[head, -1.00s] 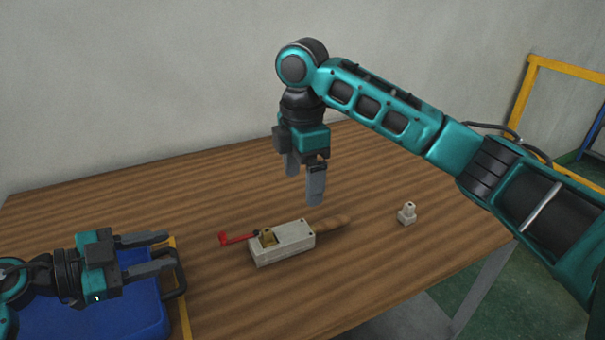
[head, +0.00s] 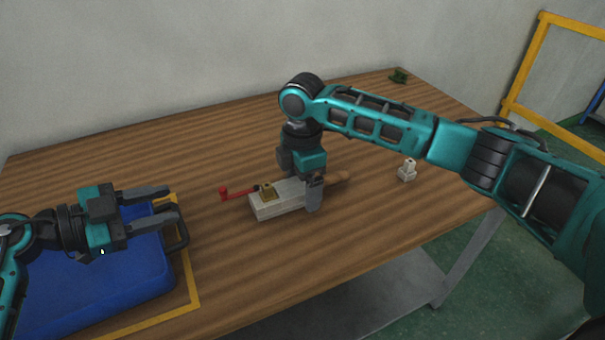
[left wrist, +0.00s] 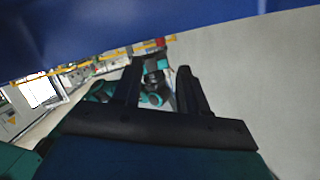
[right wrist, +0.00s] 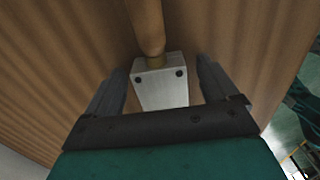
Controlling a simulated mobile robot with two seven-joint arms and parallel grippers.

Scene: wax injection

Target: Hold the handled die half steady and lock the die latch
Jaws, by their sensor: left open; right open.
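The die (head: 268,209) is a pale grey block lying on the wooden table, with a brass-coloured latch part (head: 267,191) and a red lever (head: 236,193) pointing left. Its wooden handle (head: 341,177) points right, and shows in the right wrist view (right wrist: 147,28). My right gripper (head: 312,197) is down over the handle end of the die. In the right wrist view its open fingers stand either side of the pale block (right wrist: 162,88), with gaps on both sides. My left gripper (head: 172,203) is open and empty above the blue case, left of the die.
A blue case (head: 130,275) with a dark handle lies at the table's left, inside a yellow outline (head: 193,290). A small pale piece (head: 407,171) stands right of the die. A small green object (head: 398,76) sits at the far corner. The table between is clear.

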